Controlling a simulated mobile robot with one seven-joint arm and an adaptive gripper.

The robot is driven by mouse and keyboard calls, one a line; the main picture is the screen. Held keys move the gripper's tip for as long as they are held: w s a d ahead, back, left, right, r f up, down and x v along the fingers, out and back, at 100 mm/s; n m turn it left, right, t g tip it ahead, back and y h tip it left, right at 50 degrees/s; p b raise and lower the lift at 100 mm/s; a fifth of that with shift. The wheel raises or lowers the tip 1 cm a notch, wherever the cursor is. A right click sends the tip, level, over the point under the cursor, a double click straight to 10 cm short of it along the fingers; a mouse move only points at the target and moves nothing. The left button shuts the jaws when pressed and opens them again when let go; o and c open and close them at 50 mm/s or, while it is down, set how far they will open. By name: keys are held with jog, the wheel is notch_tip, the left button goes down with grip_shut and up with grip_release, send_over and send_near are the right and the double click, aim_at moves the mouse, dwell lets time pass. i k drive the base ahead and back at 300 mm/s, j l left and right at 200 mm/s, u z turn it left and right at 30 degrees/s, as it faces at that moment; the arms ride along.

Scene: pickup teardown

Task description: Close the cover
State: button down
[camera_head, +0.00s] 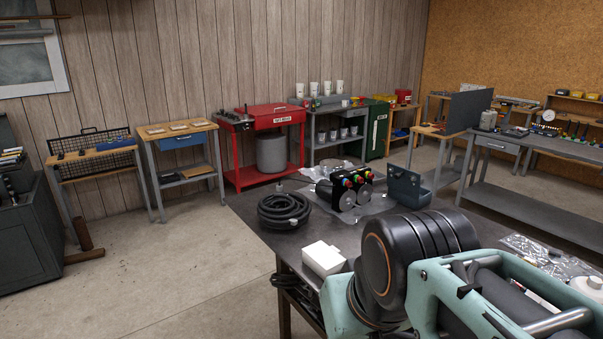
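A blue-grey metal box (412,196) stands on the dark table. A flat panel with holes (403,182) rises steeply at its back left side and looks like a raised cover. The box's opening faces up and to the right, and its inside is too small to read. The lower front of the box is close to large teal and black parts in the foreground, which look like my own arm. No gripper fingertips show.
On the dark table (240,203) are a coiled black hose (285,211), a black unit with coloured knobs (346,190), a white box (323,259) and clear plastic bags. A red parts washer (274,117) and workbenches line the wall.

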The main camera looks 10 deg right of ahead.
aim_at(401, 180)
jog(key=i+j+z, duration=0.1)
jog(key=i+j, duration=0.55)
jog(key=i+z, duration=0.1)
jog(key=i, duration=0.25)
jog(key=i+l, duration=0.1)
jog(key=i, duration=0.2)
jog(key=i+l+u, duration=0.1)
jog(key=i+l, duration=0.05)
jog(key=i, duration=0.1)
